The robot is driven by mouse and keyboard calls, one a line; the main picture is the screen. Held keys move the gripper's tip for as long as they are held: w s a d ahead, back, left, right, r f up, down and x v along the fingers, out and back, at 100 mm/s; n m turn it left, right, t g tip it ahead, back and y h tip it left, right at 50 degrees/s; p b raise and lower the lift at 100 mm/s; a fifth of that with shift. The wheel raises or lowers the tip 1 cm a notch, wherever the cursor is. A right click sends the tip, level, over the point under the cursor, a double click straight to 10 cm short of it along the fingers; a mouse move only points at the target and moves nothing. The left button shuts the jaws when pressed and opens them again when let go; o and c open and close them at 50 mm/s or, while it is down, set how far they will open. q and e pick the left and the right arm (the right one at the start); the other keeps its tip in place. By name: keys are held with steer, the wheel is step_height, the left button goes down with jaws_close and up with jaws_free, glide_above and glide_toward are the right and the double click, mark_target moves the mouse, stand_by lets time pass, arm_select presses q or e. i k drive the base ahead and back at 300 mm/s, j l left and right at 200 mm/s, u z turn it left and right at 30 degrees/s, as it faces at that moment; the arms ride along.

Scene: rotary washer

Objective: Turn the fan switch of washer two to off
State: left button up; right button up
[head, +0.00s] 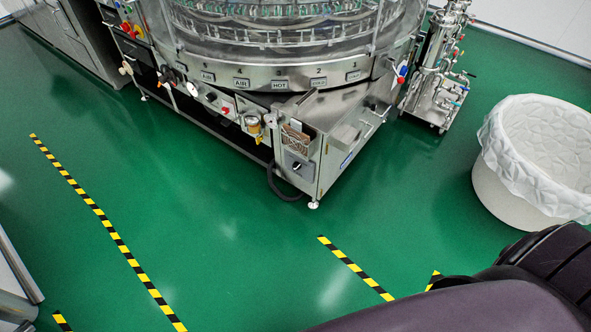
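A large round steel rotary washer (270,84) with a clear guard stands at the top middle; its rim has labels such as AIR and HOT. On its front corner is a grey panel (300,165) with a dark rotary knob, below a vent-like square (295,138). I cannot read the knob's label or tell its setting, nor whether it is the fan switch. More controls sit along the front to the left, including a red button (225,110) and a red-and-yellow switch (131,30). Neither of my grippers is in view. A dark padded part of my own body fills the lower right.
The green floor in front of the washer is clear, with yellow-and-black tape lines (105,222). A white lined bin (487,196) stands at the right. A steel filter cart (437,75) stands right of the washer. A black hose (279,191) hangs near the corner.

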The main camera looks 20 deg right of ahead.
mark_target(297, 166)
steer(key=i+j+z, duration=0.1)
steer(key=z, duration=0.35)
steer(key=i+j+z, duration=0.15)
steer(key=z, duration=0.25)
